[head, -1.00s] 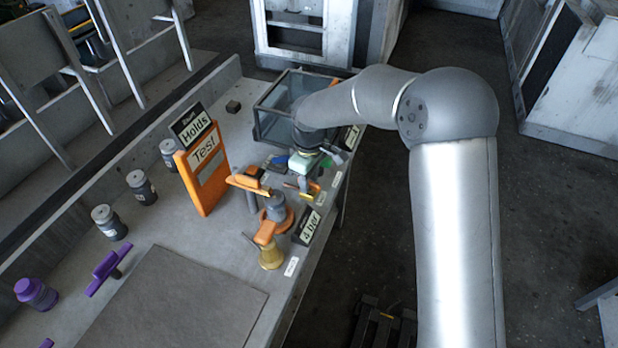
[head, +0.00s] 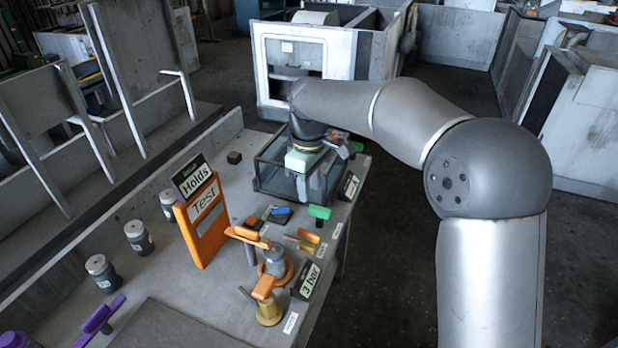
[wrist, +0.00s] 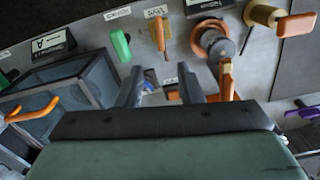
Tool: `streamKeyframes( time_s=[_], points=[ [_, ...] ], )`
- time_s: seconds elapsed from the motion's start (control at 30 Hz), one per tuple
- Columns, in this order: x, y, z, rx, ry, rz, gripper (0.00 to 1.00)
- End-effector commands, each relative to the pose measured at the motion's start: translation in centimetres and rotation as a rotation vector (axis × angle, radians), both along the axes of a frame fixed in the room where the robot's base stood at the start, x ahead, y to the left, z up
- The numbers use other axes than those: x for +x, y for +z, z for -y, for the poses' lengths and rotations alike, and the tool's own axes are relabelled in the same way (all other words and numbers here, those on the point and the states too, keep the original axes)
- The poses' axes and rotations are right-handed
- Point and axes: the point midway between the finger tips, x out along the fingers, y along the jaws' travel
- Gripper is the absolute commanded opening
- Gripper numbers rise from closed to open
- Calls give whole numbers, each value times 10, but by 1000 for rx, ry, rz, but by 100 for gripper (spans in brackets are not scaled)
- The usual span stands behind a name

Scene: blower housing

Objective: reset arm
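My gripper (head: 308,178) hangs from my arm over the front of a clear-walled, dark-framed bin (head: 262,176) on the bench. In the wrist view its two dark fingers (wrist: 159,84) stand apart, with bench surface and small parts visible between them. It is open and holds nothing that I can see. My gripper hides part of the bin in the head view. A green-handled part (head: 319,212) is just in front of the gripper, and it also shows in the wrist view (wrist: 120,46).
Orange-handled fittings, including a brass one (head: 268,310), stand along the bench's right side by a "3 bar" sign (head: 306,280). An orange "Holds Test" board (head: 199,222) stands upright at left. Grey jars (head: 139,237) line the back. A blue piece (head: 281,211) lies near the bin.

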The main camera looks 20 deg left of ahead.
Motion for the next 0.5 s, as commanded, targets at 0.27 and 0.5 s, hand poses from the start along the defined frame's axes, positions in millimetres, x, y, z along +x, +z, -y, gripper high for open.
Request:
streamKeyframes(
  time_s=[0.27, 0.5],
  points=[
    [0, 21, 0, 0, 0, 0, 34],
    [0, 21, 0, 0, 0, 0, 34]
  ],
)
